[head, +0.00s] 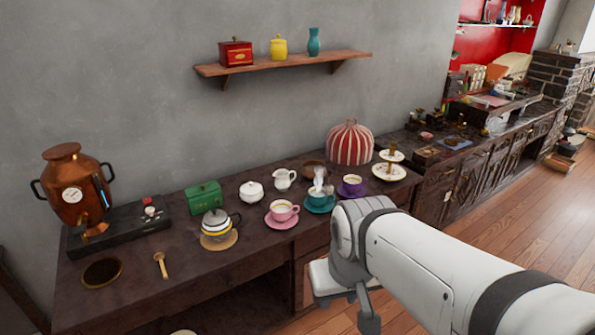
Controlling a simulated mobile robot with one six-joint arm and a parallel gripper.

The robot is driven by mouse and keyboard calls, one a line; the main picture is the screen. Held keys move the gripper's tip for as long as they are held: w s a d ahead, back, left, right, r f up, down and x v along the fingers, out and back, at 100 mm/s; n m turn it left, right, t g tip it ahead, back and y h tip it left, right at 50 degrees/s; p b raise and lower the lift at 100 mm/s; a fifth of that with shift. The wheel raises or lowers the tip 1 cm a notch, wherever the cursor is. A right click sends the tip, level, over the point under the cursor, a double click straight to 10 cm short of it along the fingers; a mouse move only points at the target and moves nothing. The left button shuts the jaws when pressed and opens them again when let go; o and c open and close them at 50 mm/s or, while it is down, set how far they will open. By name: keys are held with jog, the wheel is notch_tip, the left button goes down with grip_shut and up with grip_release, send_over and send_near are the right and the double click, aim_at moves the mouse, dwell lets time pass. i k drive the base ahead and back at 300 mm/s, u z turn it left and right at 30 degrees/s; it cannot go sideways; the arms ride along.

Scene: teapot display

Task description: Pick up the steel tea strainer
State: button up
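I cannot make out the steel tea strainer for certain. A small pale, silvery thing (318,178) stands up at the teal cup (321,199); it is too small to tell what it is. My gripper (350,283) hangs at the end of my white arm, in front of the table's front edge and to the right of the pink cup (282,210). Its fingertips do not show clearly, so its opening cannot be told. I see nothing clearly held in it.
The dark wooden table (200,267) also carries a copper samovar (76,188), green tin (204,197), glass teapot (217,226), wooden scoop (161,265), white sugar bowl (251,191), creamer (284,179), purple cup (352,185), tiered stand (390,171) and striped cosy (350,143). The front left is clearer.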

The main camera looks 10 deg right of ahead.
aim_at(328, 188)
jog(key=z, duration=0.05)
jog(key=i, duration=1)
jog(key=u, duration=0.05)
